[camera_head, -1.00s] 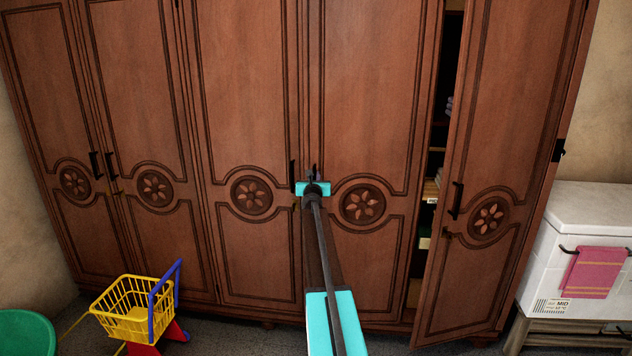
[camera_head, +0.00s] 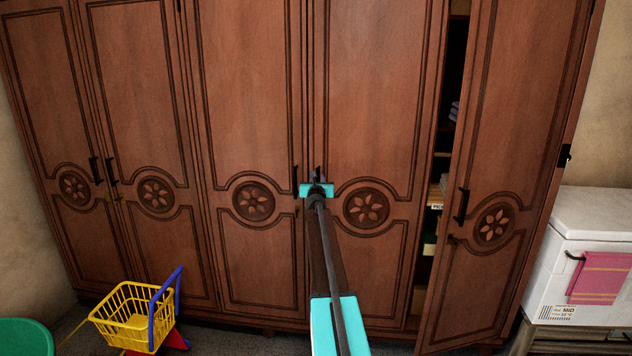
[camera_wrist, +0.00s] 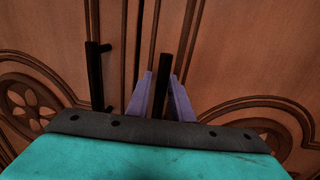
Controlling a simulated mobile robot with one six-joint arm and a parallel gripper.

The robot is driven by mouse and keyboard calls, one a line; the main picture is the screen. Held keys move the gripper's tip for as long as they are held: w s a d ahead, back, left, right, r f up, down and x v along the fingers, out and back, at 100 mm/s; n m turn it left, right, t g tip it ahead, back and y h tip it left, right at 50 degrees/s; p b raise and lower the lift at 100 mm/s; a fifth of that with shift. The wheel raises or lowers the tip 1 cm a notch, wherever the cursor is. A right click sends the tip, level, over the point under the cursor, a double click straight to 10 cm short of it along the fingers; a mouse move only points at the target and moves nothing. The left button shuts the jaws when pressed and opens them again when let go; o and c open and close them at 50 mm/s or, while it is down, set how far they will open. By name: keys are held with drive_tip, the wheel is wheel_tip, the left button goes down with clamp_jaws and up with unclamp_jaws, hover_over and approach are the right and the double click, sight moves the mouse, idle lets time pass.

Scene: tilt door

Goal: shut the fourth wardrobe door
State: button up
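The fourth wardrobe door (camera_head: 378,95), brown with a carved flower, looks flush or nearly flush with the third door (camera_head: 245,95) beside it; a small gap cannot be ruled out. My gripper (camera_head: 317,178) is at the door's left edge, at handle height. In the wrist view, the two purple fingers of my gripper (camera_wrist: 161,88) stand close together on either side of the fourth door's dark upright handle (camera_wrist: 162,72) and look shut on it. The third door's handle (camera_wrist: 97,75) is just left of the fingers, apart from them.
The fifth door (camera_head: 510,150) stands ajar right of the fourth, showing dark shelves. A white chest (camera_head: 590,215) with a pink towel (camera_head: 598,278) stands at the right. A yellow toy cart (camera_head: 130,318) and a green tub (camera_head: 25,337) are on the floor at the left.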

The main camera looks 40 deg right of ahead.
drive_tip(key=shift+s, duration=0.15)
drive_tip(key=v, duration=1.3)
drive_tip(key=shift+s+a+b, duration=0.2)
drive_tip(key=shift+a+b, duration=0.05)
drive_tip(key=shift+b, duration=0.05)
idle(0.4)
idle(0.6)
